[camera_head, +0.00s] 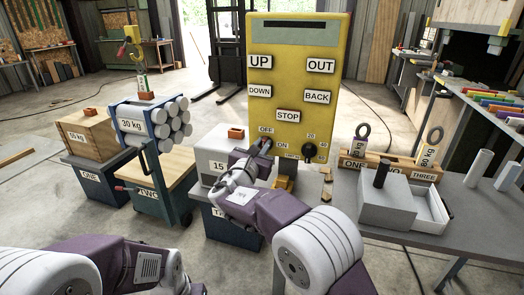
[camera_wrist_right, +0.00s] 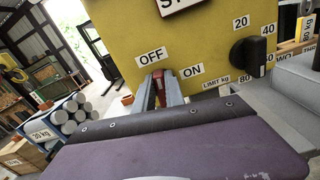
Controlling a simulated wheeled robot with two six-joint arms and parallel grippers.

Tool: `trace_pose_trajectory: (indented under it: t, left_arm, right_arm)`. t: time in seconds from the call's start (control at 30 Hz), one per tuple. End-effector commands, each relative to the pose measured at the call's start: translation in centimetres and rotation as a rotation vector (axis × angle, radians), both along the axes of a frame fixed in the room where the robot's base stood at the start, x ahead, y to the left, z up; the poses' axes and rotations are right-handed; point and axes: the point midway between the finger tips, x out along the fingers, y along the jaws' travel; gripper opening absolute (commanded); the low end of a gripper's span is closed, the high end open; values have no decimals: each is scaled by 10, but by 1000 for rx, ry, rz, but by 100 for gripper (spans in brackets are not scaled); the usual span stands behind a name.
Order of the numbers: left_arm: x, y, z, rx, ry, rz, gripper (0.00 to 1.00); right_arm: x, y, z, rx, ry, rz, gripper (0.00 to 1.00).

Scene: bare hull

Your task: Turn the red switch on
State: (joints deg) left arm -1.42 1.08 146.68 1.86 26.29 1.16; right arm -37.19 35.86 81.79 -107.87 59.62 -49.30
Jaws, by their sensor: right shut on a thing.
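The yellow control panel (camera_head: 307,75) stands upright in front of me, with OFF and ON labels low on its face. The red switch (camera_wrist_right: 158,76) is between those labels in the right wrist view, its lower part between my fingers. My right gripper (camera_wrist_right: 160,92) is shut on the switch. In the head view the same gripper (camera_head: 262,148) reaches the panel beside the OFF label, and it largely hides the switch. I cannot tell exactly which way the lever leans. Only links of my left arm show at the lower left; its gripper is out of view.
A black dial (camera_head: 310,151) sits right of the switch on the panel. UP, OUT, DOWN, BACK and STOP plates are above. A grey table (camera_head: 456,205) with a grey box (camera_head: 386,205) and weights stands at right. Crates and a trolley (camera_head: 150,170) stand at left.

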Motion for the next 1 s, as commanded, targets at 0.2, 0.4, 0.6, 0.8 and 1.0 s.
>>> trace_pose_trajectory:
  t: [0.2, 0.4, 0.6, 0.8, 1.0]
  left_arm:
    - [0, 0, -39, 0, 0, 0, 58]
    - [0, 0, -67, 0, 0, 0, 58]
    - [0, 0, -93, 0, 0, 0, 58]
    - [0, 0, -117, 0, 0, 0, 58]
    - [0, 0, -138, 0, 0, 0, 58]
  right_arm:
    - [-1, -3, -8, 183, -62, 0, 0]
    - [-2, -5, -9, 365, -121, 1, 0]
    - [-2, -7, -11, 546, -178, 1, 0]
    - [-3, -9, -12, 727, -236, 1, 0]
    - [-3, -10, -14, 906, -295, 0, 0]
